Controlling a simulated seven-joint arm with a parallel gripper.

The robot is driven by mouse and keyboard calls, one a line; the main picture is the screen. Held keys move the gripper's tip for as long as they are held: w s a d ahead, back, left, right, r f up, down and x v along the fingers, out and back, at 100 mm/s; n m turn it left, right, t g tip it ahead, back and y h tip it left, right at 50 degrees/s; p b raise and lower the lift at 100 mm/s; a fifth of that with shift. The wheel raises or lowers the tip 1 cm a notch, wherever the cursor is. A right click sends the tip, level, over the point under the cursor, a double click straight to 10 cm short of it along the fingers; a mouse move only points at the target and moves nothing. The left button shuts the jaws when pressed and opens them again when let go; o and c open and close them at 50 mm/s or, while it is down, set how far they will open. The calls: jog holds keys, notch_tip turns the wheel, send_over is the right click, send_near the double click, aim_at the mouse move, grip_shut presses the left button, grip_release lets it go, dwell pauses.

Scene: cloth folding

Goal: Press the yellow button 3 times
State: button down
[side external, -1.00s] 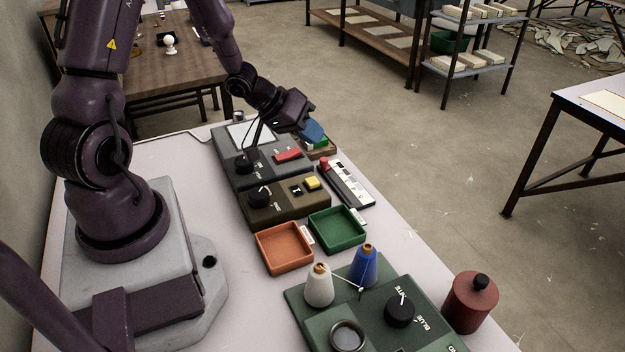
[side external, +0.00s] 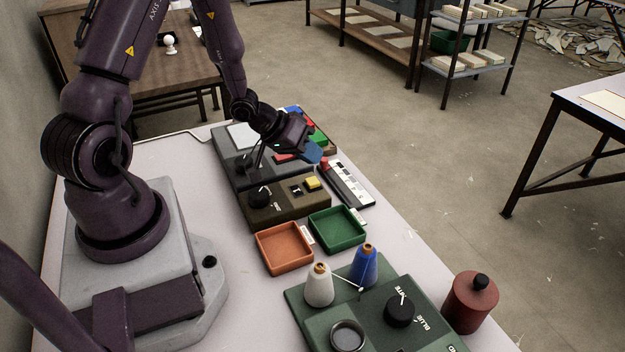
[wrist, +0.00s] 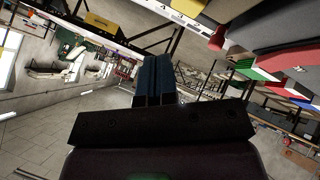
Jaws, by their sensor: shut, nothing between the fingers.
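The yellow button (side external: 312,183) is a small square cap on the dark brown control box (side external: 285,208), beside a black dial (side external: 259,197) and a small switch (side external: 296,190). My gripper (side external: 313,154) has blue fingers and hangs above and behind the button in the side view, apart from it. In the wrist view my gripper's fingers (wrist: 154,82) are together with nothing between them. A yellow patch (wrist: 103,23) shows at the upper left there; I cannot tell whether it is the button.
A grey box (side external: 235,170) with a screen stands behind the brown one. A white slider panel (side external: 346,184) lies right of it. Orange (side external: 284,248) and green (side external: 337,230) trays sit in front.

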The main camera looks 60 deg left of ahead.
aim_at(312, 179)
jog(key=shift+f, duration=1.35)
jog(key=shift+f, duration=0.1)
dwell(1.0)
jog(key=shift+f, duration=0.3)
jog(key=shift+w+f, duration=0.1)
jog(key=shift+f, duration=0.6)
dwell(0.8)
jog(key=shift+r, duration=0.1)
dwell(0.4)
jog(key=shift+d+r, duration=0.15)
jog(key=shift+r, duration=0.7)
jog(key=shift+r, duration=2.4)
